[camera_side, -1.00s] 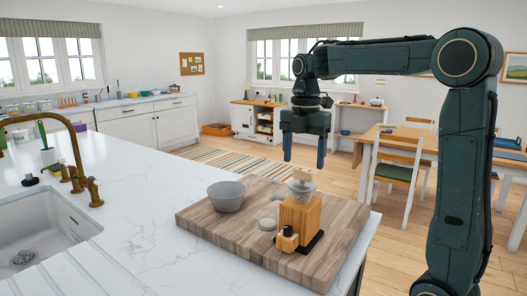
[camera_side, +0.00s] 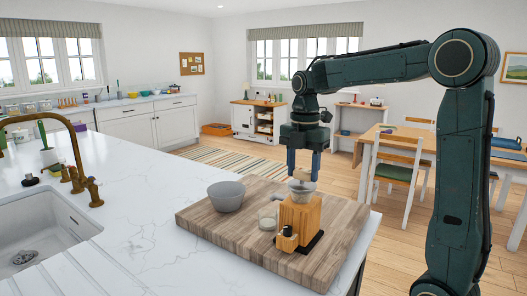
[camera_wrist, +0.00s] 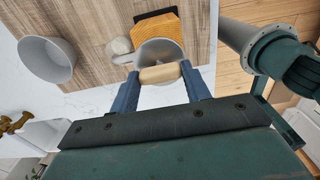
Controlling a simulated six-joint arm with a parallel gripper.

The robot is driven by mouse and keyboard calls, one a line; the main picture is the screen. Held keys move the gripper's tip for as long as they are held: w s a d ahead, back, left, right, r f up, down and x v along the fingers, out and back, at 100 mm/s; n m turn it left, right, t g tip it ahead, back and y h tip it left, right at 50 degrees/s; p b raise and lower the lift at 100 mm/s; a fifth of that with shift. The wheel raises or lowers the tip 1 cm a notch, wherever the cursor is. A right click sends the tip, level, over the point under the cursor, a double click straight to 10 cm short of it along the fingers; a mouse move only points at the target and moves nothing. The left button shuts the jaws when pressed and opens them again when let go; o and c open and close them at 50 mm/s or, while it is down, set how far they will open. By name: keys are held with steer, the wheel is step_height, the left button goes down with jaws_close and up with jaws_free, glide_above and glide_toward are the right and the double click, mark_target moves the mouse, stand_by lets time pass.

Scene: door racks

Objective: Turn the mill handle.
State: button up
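The mill (camera_side: 300,214) is a wooden block body with a grey hopper bowl on top and a small drawer knob at the front. It stands on the board; in the wrist view its body (camera_wrist: 158,27) is tan. The mill handle's light wooden grip (camera_wrist: 160,73) shows at the near edge of the hopper. My gripper (camera_side: 303,177) points down at the top of the mill. In the wrist view my gripper (camera_wrist: 161,76) has its blue fingers apart, one at each end of the grip. Whether either finger touches it is unclear. In the side view the fingers largely hide the handle.
The white worktop (camera_side: 130,235) is clear left of the board. A brass tap (camera_side: 78,165) and sink stand further left.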

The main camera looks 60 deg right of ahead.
steer(key=shift+m, duration=0.4)
steer(key=m, duration=1)
steer(key=shift+m, duration=0.4)
steer(key=m, duration=0.4)
steer(key=shift+r, duration=0.1)
steer(key=m, duration=0.7)
steer(key=shift+m, duration=0.3)
steer(key=m, duration=0.6)
steer(key=shift+m, duration=0.3)
